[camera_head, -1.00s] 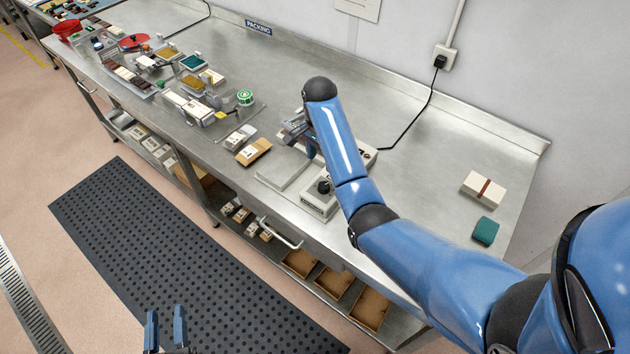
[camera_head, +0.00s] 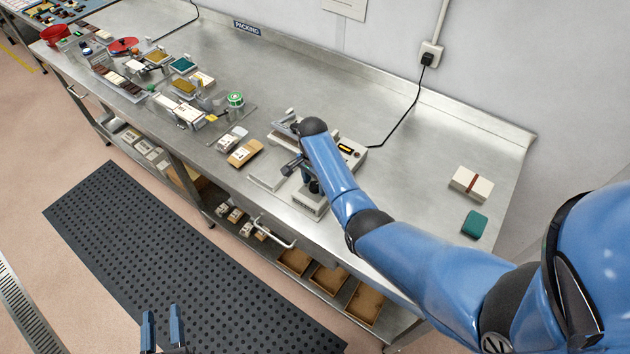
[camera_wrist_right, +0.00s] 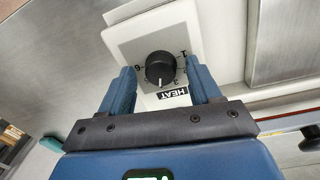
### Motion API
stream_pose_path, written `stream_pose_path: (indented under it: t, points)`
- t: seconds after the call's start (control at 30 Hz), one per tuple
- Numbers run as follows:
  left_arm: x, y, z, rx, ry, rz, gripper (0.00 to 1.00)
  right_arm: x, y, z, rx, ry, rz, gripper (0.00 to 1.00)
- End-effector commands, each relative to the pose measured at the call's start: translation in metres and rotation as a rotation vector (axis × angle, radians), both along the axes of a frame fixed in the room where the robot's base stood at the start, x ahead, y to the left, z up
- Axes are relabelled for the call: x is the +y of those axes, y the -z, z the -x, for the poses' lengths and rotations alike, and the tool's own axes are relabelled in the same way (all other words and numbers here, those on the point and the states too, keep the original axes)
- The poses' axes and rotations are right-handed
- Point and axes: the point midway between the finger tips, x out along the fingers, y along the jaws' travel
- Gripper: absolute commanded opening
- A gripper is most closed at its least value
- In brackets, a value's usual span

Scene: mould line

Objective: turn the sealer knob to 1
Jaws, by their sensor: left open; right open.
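The sealer (camera_head: 318,204) stands on the steel bench, with my right arm partly over it. In the right wrist view its black round knob (camera_wrist_right: 160,68) sits on a pale plate marked HEAT (camera_wrist_right: 172,96). The 1 is at the knob's upper right and the 6 at its left. The knob's white mark points down in that view, near the 3, away from the 1. My right gripper (camera_wrist_right: 160,88) is open, its blue fingers either side of the knob's near side, with gaps visible. It also shows in the head view (camera_head: 300,168). My left gripper (camera_head: 162,328) is open and empty, low over the floor.
A tan packet (camera_head: 244,153) lies left of the sealer, with trays of chocolates and boxes (camera_head: 118,80) further left. A white box with a red band (camera_head: 471,184) and a green block (camera_head: 475,223) lie right. A black cable (camera_head: 400,120) runs to the wall.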

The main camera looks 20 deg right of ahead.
Motion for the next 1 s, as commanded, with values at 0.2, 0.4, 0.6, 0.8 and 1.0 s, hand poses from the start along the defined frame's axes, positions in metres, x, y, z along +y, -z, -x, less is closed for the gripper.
stream_pose_path:
  t: [0.2, 0.4, 0.6, 0.8, 1.0]
  points:
    - [0.0, -0.0001, 0.0, 0.0, 0.0, 0.0, 0.43, 0.0, 0.0016, 0.0001, 0.0, 0.0, 0.0, 0.63]
    - [0.0, -0.0001, 0.0, 0.0, 0.0, 0.0, 0.43, 0.0001, 0.0014, 0.0001, 0.0, 0.0, 0.0, 0.44]
    - [0.0, -0.0001, 0.0, 0.0, 0.0, 0.0, 0.43, 0.0, 0.0013, 0.0002, 0.001, 0.0, 0.0, 0.14]
    - [0.0, -0.0002, 0.0, 0.0, 0.0, 0.0, 0.43, -0.0001, 0.0012, 0.0002, 0.001, -0.006, 0.001, 0.07]
    - [0.0, -0.001, 0.0, 0.0, 0.0, 0.0, 0.43, 0.0, 0.0011, 0.0003, 0.001, -0.052, 0.001, 0.07]
